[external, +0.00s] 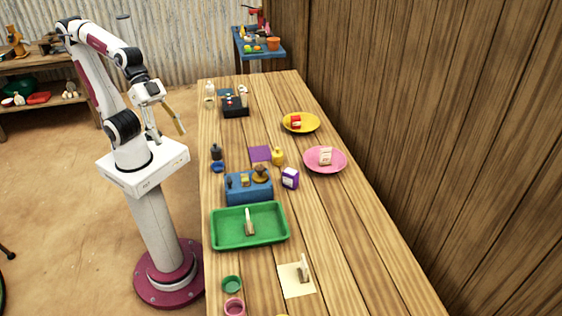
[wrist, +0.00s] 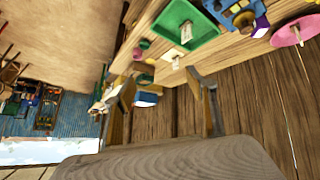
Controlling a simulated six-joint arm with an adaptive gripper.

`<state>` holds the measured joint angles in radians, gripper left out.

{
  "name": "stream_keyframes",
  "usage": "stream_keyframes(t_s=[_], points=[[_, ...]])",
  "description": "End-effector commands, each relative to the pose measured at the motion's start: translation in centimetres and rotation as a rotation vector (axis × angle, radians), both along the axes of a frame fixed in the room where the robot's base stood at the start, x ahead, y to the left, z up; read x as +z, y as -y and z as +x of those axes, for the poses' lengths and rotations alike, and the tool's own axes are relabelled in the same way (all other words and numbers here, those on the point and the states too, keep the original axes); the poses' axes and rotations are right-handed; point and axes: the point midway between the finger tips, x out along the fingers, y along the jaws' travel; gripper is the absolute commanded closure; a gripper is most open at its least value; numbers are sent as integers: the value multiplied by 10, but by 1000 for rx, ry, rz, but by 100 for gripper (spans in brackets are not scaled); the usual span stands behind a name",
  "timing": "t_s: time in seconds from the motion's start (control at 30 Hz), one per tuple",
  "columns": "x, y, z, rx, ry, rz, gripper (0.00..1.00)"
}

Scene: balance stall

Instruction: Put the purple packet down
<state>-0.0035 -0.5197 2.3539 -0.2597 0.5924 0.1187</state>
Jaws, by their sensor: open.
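The purple packet (external: 290,178) with a pale label stands upright on the wooden table, right of the blue block (external: 236,192). It also shows near the top right of the wrist view (wrist: 261,27). My gripper (external: 167,130) is raised beyond the table's left edge, well away from the packet. Its fingers are spread with nothing between them, and they also show in the wrist view (wrist: 150,78). A flat purple square (external: 260,153) lies bare on the table behind the blue block.
A green tray (external: 214,236) holds a pale upright item. A pink plate (external: 338,168) and a yellow plate (external: 314,124) hold packets. A cream sheet (external: 290,287) lies in front. The wooden wall borders the right side.

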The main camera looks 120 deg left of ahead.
Motion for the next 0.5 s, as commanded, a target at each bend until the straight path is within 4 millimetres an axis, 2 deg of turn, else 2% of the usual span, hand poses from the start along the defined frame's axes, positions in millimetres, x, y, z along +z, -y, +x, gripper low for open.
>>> stream_keyframes(t_s=[0.1, 0.3, 0.5], points=[[-17, -8, -41, -13, -68, 49, 44], [-43, -25, -96, -12, -173, 129, 44], [-55, -36, -123, -3, -227, 170, 44]])
